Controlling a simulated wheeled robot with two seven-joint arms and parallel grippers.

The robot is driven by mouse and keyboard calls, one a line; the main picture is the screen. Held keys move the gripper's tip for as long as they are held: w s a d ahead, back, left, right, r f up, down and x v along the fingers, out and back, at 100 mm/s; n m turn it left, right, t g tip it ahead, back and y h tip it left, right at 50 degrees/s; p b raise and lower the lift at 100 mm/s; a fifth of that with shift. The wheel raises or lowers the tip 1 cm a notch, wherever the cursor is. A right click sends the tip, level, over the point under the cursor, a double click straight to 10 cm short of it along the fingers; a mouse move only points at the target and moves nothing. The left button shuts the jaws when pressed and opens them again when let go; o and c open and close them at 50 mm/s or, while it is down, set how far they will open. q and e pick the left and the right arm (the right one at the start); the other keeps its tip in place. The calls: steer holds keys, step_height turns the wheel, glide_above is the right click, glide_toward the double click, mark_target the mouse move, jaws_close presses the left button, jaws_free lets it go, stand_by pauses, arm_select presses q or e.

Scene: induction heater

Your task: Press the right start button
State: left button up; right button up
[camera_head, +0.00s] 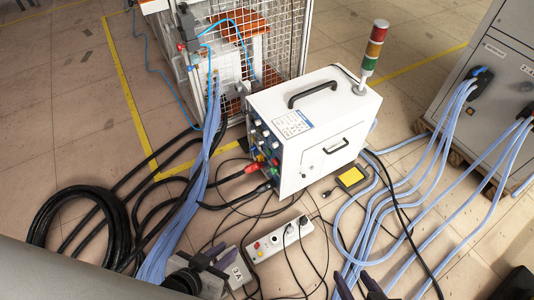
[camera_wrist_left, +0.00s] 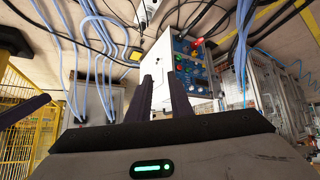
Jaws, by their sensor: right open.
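The white heater box (camera_head: 310,130) stands on the floor in the head view, with a red, yellow and green signal tower on top. Its control panel (camera_head: 264,146) faces left, seen at a steep angle. The panel also shows in the left wrist view (camera_wrist_left: 193,72), tilted, with small coloured buttons and knobs. I cannot tell which is the right start button. My left gripper (camera_head: 208,257) is low in front of the box, apart from the panel; its two dark fingers (camera_wrist_left: 160,80) stand apart and empty. My right gripper (camera_head: 358,284) is open at the bottom edge.
A white power strip (camera_head: 282,240) lies in front of the box, with loose black cables around it. A yellow-topped pedal (camera_head: 351,178) lies to its right. Blue hoses (camera_head: 196,190) and a black cable coil (camera_head: 75,222) are left. A grey cabinet (camera_head: 500,60) and wire cage (camera_head: 290,40) stand behind.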

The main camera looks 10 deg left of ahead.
arm_select(q)
jaws_close()
stand_by(1.4)
